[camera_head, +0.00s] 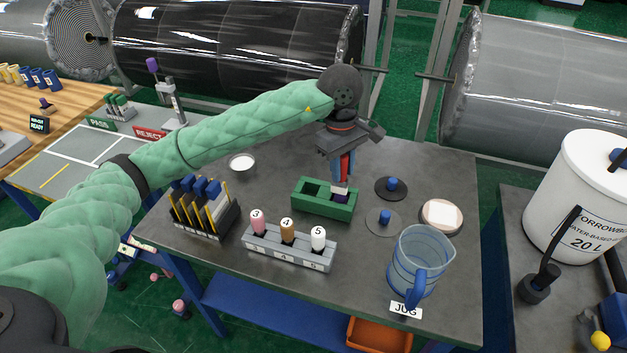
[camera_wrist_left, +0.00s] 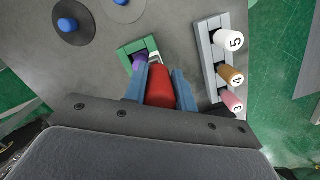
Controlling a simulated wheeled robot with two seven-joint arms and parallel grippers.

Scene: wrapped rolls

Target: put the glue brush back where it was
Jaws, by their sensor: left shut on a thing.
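My left gripper (camera_head: 345,165) reaches down over the green block (camera_head: 313,207), which has a dark opening on its left and another on its right. It is shut on the red handle of the glue brush (camera_head: 346,169). In the left wrist view the red handle (camera_wrist_left: 160,87) sits between the two blue fingers (camera_wrist_left: 160,92). The brush is roughly upright, its pale lower part above the block's right opening. Something purple shows at that opening, also in the left wrist view (camera_wrist_left: 139,61). I cannot tell how far the brush is inside. My right gripper is not in view.
A grey rack (camera_head: 288,257) with numbered handles stands in front of the block. Blue-knobbed discs (camera_head: 391,188) and a white-topped round dish (camera_head: 441,215) lie to its right, with a blue jug (camera_head: 420,262) nearer. A rack of yellow-and-blue tools (camera_head: 202,212) stands left.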

